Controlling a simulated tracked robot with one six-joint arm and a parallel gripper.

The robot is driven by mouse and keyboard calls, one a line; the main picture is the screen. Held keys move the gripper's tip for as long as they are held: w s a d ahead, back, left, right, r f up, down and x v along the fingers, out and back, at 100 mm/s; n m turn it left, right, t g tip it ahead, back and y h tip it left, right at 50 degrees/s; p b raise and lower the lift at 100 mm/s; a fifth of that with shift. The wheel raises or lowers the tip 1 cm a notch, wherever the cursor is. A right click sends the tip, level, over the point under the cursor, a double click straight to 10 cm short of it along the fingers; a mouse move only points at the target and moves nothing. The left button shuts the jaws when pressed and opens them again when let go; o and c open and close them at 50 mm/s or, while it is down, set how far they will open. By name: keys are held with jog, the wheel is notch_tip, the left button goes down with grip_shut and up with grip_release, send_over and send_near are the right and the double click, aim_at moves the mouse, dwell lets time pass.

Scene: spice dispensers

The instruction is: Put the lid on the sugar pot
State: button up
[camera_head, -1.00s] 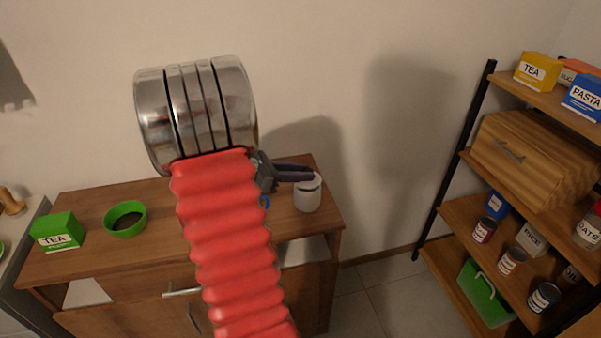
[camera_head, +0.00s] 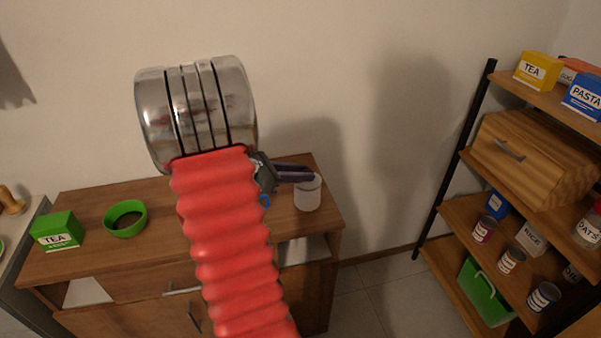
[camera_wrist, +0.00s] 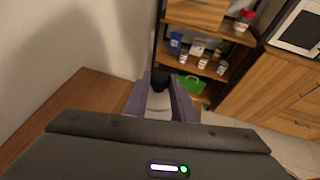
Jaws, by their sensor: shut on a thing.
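The white sugar pot (camera_head: 307,195) stands upright at the right end of the wooden cabinet top. My gripper (camera_head: 306,174), with dark purple fingers, is level with the pot's rim and reaches over it from the left. In the wrist view my gripper (camera_wrist: 159,82) is shut on a small dark piece (camera_wrist: 160,78), which looks like the lid's knob. A pale shape (camera_wrist: 158,101) shows between the fingers below it. The fingers hide most of the lid, and I cannot tell whether it touches the rim.
A green tea box (camera_head: 57,231) and a green bowl (camera_head: 126,219) stand on the left of the cabinet top (camera_head: 95,198). The wall is close behind. A shelf rack (camera_head: 452,190) with boxes and jars stands at the right, across a floor gap.

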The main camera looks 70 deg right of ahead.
jog(key=shift+f, duration=0.25)
dwell(0.4)
jog(key=o, duration=1.1)
jog(key=shift+w, duration=0.1)
jog(key=v, duration=1.3)
jog(key=shift+w+a+r, duration=0.15)
jog(key=shift+w+a, duration=0.05)
dwell(0.3)
